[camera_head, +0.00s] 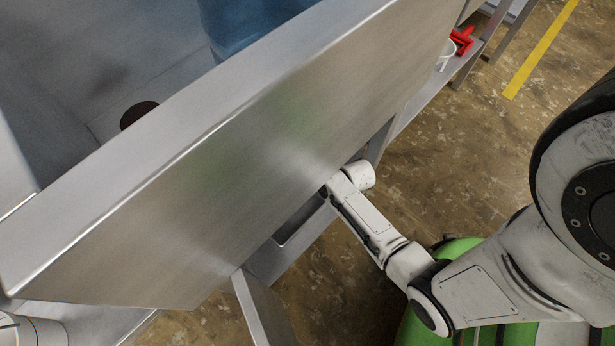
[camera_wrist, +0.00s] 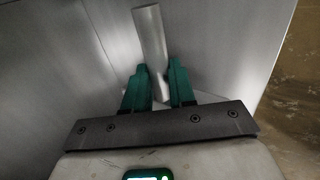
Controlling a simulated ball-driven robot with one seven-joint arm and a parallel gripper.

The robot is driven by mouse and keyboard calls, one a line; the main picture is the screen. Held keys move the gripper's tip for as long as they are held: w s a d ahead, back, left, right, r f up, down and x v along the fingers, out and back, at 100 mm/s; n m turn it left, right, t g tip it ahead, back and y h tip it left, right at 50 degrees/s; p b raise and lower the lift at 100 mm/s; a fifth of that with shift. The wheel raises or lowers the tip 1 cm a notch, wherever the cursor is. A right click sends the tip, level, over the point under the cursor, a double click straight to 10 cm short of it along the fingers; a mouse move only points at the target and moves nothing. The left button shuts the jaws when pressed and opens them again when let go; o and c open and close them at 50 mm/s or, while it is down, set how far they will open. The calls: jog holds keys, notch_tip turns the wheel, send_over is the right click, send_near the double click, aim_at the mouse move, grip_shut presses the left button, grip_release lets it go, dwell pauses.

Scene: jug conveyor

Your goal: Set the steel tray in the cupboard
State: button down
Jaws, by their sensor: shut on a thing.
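My gripper (camera_wrist: 158,76) shows in the wrist view, its two green fingers on either side of a smooth grey round bar (camera_wrist: 150,32). It is shut on this bar, which looks like a handle standing off a flat grey metal panel (camera_wrist: 215,40). In the head view my arm reaches under the large steel basin, and the basin's side hides my fingers and the bar. A grey box-like recess or shelf (camera_head: 290,240) shows below the basin, and I cannot tell if it is the cupboard. I cannot make out the steel tray in either view.
The steel basin (camera_head: 230,170) fills the upper left, with a dark round spot (camera_head: 138,113) and something blue (camera_head: 245,22) inside. A grey panel or leg (camera_head: 262,308) stands below it. A red object (camera_head: 462,42) lies on a far shelf.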

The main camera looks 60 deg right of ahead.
jog(key=b+x, duration=0.2)
jog(key=x, duration=0.3)
jog(key=shift+w+a+f, duration=0.1)
jog(key=shift+w+f, duration=0.1)
jog(key=shift+w, duration=0.1)
jog(key=f, duration=0.1)
jog(key=f+b, duration=0.2)
jog(key=shift+w+f, duration=0.3)
jog(key=shift+f, duration=0.05)
jog(key=shift+r, duration=0.1)
jog(key=c, duration=0.9)
grip_release()
jog(key=shift+c, duration=0.2)
jog(key=p+v, duration=0.6)
jog(key=v, duration=0.6)
